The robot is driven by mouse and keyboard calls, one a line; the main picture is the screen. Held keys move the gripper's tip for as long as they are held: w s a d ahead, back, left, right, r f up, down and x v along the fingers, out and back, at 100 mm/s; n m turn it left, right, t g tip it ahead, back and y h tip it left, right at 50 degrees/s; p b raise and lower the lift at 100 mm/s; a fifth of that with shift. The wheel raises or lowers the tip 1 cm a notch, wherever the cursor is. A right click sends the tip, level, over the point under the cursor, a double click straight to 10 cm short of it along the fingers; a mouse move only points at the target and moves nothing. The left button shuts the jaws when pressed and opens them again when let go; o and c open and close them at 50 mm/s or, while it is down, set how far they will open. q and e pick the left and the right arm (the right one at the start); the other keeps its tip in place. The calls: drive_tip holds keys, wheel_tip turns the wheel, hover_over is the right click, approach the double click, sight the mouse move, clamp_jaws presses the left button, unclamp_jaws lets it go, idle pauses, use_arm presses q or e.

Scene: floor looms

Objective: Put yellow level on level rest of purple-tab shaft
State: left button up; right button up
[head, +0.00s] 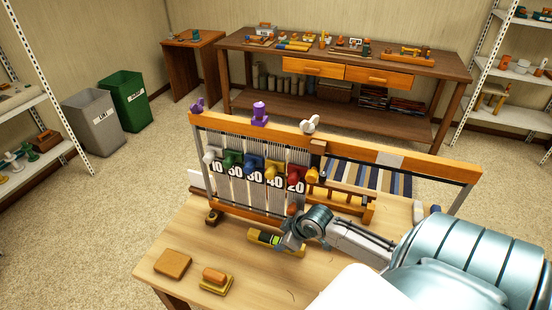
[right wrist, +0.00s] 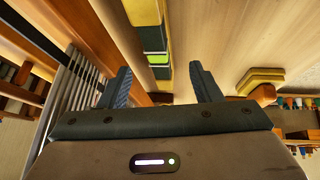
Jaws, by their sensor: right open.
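The yellow level (head: 264,239), with black parts and a green vial, lies on the light wooden table in front of the floor loom. In the right wrist view the level (right wrist: 150,40) shows just beyond and between my fingers. My right gripper (head: 287,245) is open at the level's right end; the wrist view shows its two fingers (right wrist: 162,85) spread apart with nothing clamped. A purple piece (head: 260,114) stands on the loom's orange top beam, and a smaller purple piece (head: 197,105) sits at its left end. I cannot tell which part is the level rest. My left gripper is not in view.
The loom (head: 390,158) holds shafts with coloured, numbered tabs. A tape measure (head: 214,217) lies left of the level. A tan block (head: 173,264) and a yellow-based block with an orange handle (head: 215,281) lie at the table's front left. Bare table lies between them and the level.

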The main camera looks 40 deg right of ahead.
sight(277, 240)
drive_tip(key=shift+w+f, duration=0.25)
drive_tip(key=shift+f, duration=0.1)
drive_tip(key=shift+w+f+p, duration=0.3)
drive_tip(key=shift+f+p, duration=0.05)
drive_tip(key=p+x, duration=0.1)
drive_tip(key=x, duration=0.2)
drive_tip(key=shift+f, duration=0.1)
drive_tip(key=shift+w+f, duration=0.3)
drive_tip(key=shift+f, duration=0.25)
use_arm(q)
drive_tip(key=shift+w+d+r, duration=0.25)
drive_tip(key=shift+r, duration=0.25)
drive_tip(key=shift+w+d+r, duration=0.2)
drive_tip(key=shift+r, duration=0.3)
use_arm(e)
drive_tip(key=shift+a, duration=0.1)
clamp_jaws()
